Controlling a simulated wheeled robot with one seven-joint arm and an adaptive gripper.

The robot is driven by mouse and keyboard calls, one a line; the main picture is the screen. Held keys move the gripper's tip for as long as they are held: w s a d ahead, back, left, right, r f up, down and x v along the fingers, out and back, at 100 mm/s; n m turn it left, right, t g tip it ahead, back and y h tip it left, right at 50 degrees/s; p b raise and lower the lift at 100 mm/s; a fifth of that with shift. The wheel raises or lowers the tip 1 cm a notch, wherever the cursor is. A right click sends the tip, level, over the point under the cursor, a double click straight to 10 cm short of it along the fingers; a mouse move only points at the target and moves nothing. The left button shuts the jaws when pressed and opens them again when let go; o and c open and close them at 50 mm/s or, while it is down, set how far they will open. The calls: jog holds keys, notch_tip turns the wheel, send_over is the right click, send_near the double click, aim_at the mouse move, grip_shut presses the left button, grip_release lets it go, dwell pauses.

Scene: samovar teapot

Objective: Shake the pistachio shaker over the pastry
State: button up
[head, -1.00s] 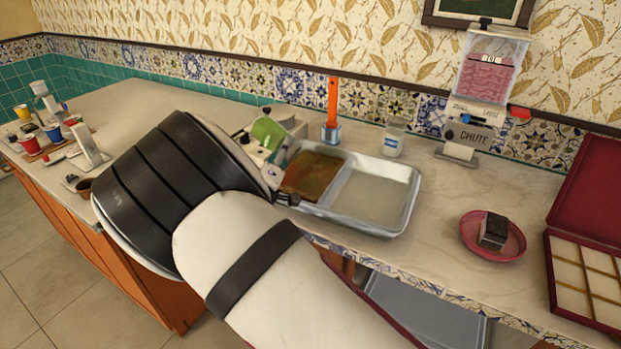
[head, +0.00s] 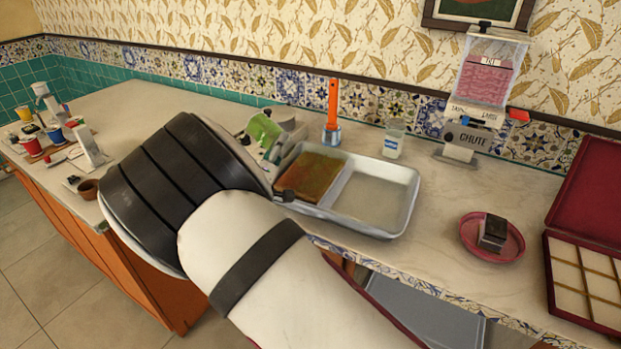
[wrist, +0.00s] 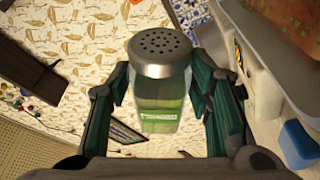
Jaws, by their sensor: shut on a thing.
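The pistachio shaker (wrist: 160,95) has a clear body with green contents, a white-lettered label and a perforated metal cap. My gripper (wrist: 168,85) is shut on its body in the wrist view, one dark finger on each side. In the head view the green of the shaker (head: 263,129) shows tilted beyond my wrist, which hides most of the gripper. The pastry (head: 318,177) is a flat brown slab with a greenish tint in the left part of the metal tray (head: 405,213). The shaker is up and left of the slab in the head view.
An orange-handled brush (head: 332,105), a small jar (head: 393,141) and a chute dispenser (head: 473,137) stand behind the tray. A pink plate (head: 513,247) holds a dark cake piece, beside an open red box (head: 575,290). Cups (head: 31,145) stand far left.

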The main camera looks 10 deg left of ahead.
jog(key=shift+f, duration=0.5)
jog(key=shift+r, duration=0.1)
jog(key=shift+w+d+b, duration=0.15)
jog(key=shift+w+d, duration=1.1)
jog(key=shift+d, duration=0.3)
jog(key=shift+w+d+b, duration=0.1)
jog(key=shift+w+d, duration=1.2)
jog(key=shift+d, duration=0.3)
jog(key=shift+w+d+b, duration=0.15)
jog(key=shift+w+d, duration=1.1)
jog(key=shift+d, duration=0.3)
